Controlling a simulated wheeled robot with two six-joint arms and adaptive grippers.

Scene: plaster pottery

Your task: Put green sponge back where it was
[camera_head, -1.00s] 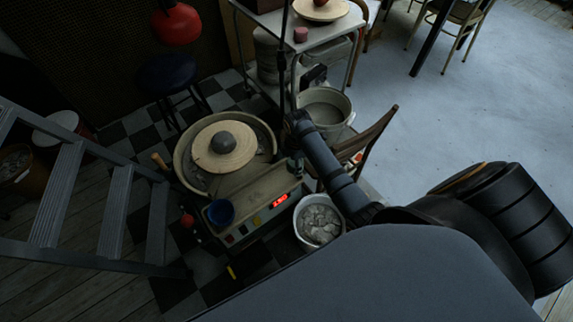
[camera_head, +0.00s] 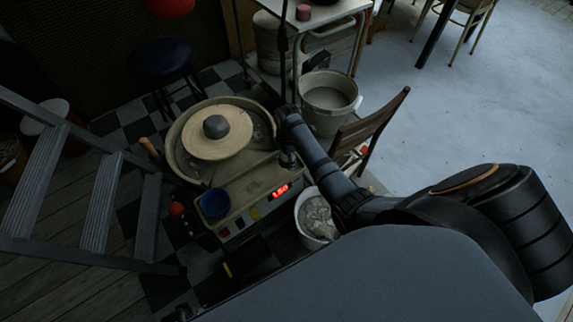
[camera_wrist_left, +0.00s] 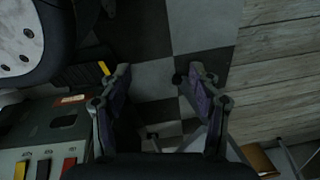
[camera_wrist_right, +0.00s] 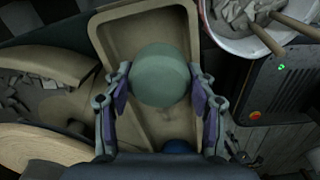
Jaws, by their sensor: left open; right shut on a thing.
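The green sponge (camera_wrist_right: 160,75) is a round grey-green piece in the right wrist view. It sits between the fingers of my right gripper (camera_wrist_right: 160,88), which is shut on it, over the beige tray (camera_wrist_right: 110,32) of the pottery wheel. In the head view my right gripper (camera_head: 288,157) is at the right side of the wheel's tray; the sponge is not clear there. My left gripper (camera_wrist_left: 159,75) is open and empty above the checkered floor in the left wrist view. Whether the sponge touches the tray I cannot tell.
The wheel head (camera_head: 217,145) carries a grey clay lump (camera_head: 216,126). A blue cup (camera_head: 214,204) stands on the tray's front left. A bucket of scraps (camera_head: 312,218), a wooden chair (camera_head: 370,130) and a white bucket (camera_head: 329,98) are to the right; a ladder (camera_head: 103,200) is left.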

